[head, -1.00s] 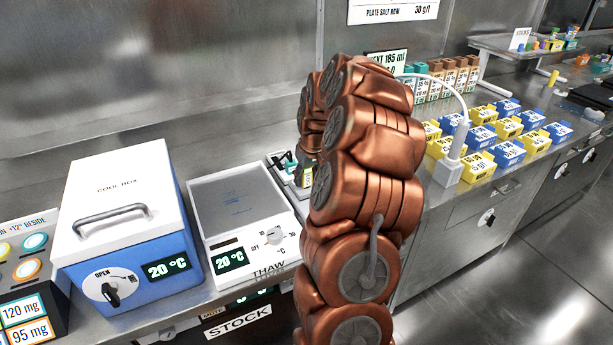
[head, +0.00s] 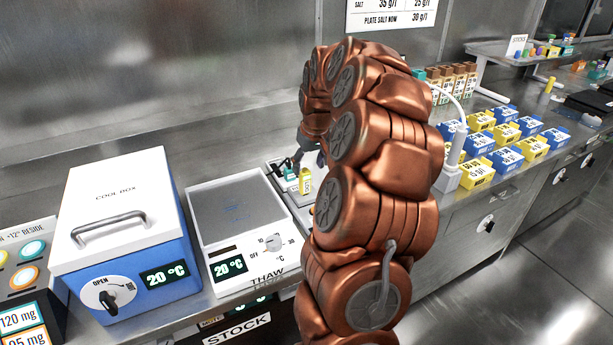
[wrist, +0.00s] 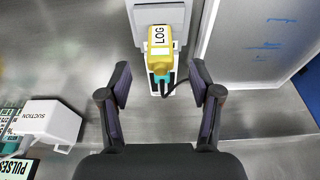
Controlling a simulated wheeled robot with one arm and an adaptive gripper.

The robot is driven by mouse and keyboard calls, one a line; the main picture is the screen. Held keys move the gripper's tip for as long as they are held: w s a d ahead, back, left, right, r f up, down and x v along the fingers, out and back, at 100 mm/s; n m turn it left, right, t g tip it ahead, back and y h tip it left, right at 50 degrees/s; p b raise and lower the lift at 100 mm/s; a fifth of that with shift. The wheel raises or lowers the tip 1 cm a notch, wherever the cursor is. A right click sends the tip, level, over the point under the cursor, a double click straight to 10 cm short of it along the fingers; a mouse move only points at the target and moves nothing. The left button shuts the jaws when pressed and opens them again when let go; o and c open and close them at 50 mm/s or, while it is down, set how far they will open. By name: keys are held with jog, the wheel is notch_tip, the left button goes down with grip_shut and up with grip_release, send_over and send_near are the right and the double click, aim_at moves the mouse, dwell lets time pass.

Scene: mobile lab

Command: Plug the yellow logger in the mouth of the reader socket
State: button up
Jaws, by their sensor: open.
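The yellow logger (wrist: 160,45), marked LOG, lies ahead of my gripper in the wrist view, over a pale narrow base (wrist: 152,82). A dark green part with a black lead (wrist: 166,80) shows at its near end. I cannot tell which part is the reader socket or its mouth. My gripper (wrist: 159,68) is open, its two fingers apart on either side of the logger's near end, with no visible contact. In the head view the logger (head: 305,182) stands on the bench behind my arm, with a teal item (head: 291,174) to its left.
The thaw plate (head: 238,208) stands beside the logger, with the blue cool box (head: 125,240) left of it. A white SUCTION box (wrist: 50,122) is at lower left in the wrist view. Several blue and yellow boxes (head: 507,160) fill the bench at right.

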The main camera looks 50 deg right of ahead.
jog(key=shift+v, duration=1.9)
